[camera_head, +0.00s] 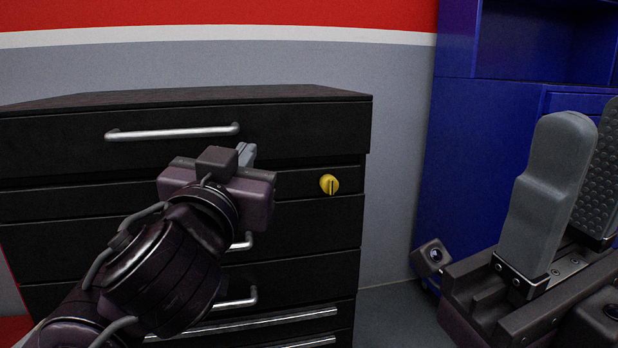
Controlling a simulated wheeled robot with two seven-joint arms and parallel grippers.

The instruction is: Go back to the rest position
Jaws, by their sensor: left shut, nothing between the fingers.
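My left gripper (246,154) is at the end of the dark arm that comes in from the lower left. Its light grey fingers are shut and empty. They point away from me in front of the black drawer cabinet (310,125), below its top handle (172,132). I cannot tell whether the fingertips touch the drawer front. My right gripper (588,122) is large and close at the right edge. Its two grey fingers point up and stand apart, with a textured inner pad showing and nothing seen between them. Its right side is cut off by the picture edge.
A yellow knob (329,184) sits on the cabinet's second drawer front, right of my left gripper. My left arm partly hides lower handles (240,302). A blue cabinet (455,150) stands behind my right gripper. Grey floor (390,310) shows between the cabinets.

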